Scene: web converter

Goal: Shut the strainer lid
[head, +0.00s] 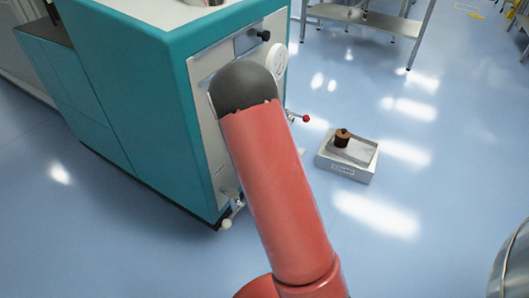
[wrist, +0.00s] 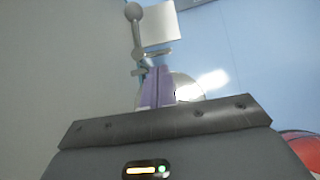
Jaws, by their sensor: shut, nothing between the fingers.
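I cannot single out the strainer lid with certainty. In the wrist view a round, pale metallic part (wrist: 187,88) shows just behind and to the right of my gripper (wrist: 160,70); it may be the lid or the strainer's body. The purple fingers are together with nothing between them. Whether they touch the round part cannot be told. Above them are a grey lever with a ball end (wrist: 134,11) and a square pale plate (wrist: 166,26). In the head view my red arm reaches to the teal machine's (head: 135,75) grey front, and my gripper is hidden.
A white round disc (head: 278,60) and a black knob (head: 265,35) sit on the machine front. A red-knobbed lever (head: 305,118) sticks out at right. A grey box (head: 342,169) with a brown object (head: 342,138) stands on the floor. Open blue floor lies right of the machine.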

